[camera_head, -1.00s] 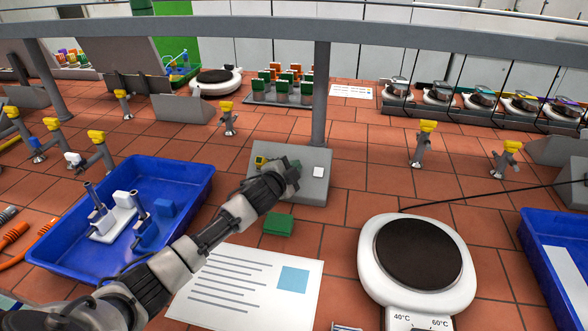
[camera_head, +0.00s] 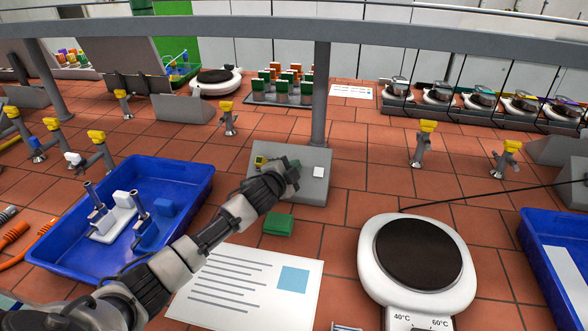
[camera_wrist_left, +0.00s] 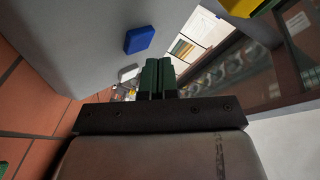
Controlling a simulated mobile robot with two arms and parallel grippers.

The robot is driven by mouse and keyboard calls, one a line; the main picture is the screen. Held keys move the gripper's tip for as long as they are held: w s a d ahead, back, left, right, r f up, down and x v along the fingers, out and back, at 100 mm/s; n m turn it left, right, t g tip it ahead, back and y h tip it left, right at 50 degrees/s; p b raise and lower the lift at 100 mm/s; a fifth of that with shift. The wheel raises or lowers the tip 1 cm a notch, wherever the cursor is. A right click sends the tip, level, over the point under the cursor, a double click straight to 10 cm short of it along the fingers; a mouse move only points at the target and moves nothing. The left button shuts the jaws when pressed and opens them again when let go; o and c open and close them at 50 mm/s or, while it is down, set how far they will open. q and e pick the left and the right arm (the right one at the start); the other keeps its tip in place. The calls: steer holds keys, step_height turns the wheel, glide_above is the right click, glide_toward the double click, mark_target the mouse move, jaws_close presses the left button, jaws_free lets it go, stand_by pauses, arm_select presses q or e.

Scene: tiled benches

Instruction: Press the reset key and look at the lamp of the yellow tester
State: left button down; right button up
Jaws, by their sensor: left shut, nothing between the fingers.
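A grey sloped panel (camera_head: 317,190) stands on the bench in the head view. It bears a small yellow tester (camera_head: 260,161) at its left and a white square key (camera_head: 318,172) at its right. My left gripper (camera_head: 294,165) is shut and empty at the panel between these two. In the left wrist view its green fingers (camera_wrist_left: 158,76) are together. A blue key (camera_wrist_left: 139,39) on the grey surface lies beyond them, apart in the picture; my gripper covers that spot in the head view. The tester's yellow edge (camera_wrist_left: 245,5) is cut off there. I cannot make out a lamp or key lettering.
A green block (camera_head: 278,224) and a printed sheet (camera_head: 250,285) lie before the panel, under my left arm. A blue tray (camera_head: 190,200) with fittings is at left. A white hotplate (camera_head: 370,262) stands at right. A grey post (camera_head: 320,95) rises behind the panel.

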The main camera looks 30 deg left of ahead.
arm_select(q)
steer(key=shift+w+f, duration=0.25)
steer(key=shift+f, duration=0.05)
steer(key=shift+w+a+f+b, duration=0.1)
steer(key=shift+w+f+b, duration=0.2)
steer(key=shift+b, duration=0.15)
stand_by(0.7)
steer(key=shift+s, duration=0.1)
steer(key=shift+s+r+p, duration=0.25)
steer(key=shift+r+p, duration=0.15)
steer(key=shift+p, duration=0.25)
steer(key=shift+s+r, duration=0.2)
steer(key=shift+s, duration=0.05)
steer(key=shift+s+d+r+p, duration=0.25)
steer(key=shift+s+r+p, duration=0.65)
steer(key=shift+p, duration=0.45)
steer(key=shift+s+d+r+p, duration=0.25)
steer(key=shift+s+r+p, duration=0.4)
steer(key=shift+r+p, duration=0.55)
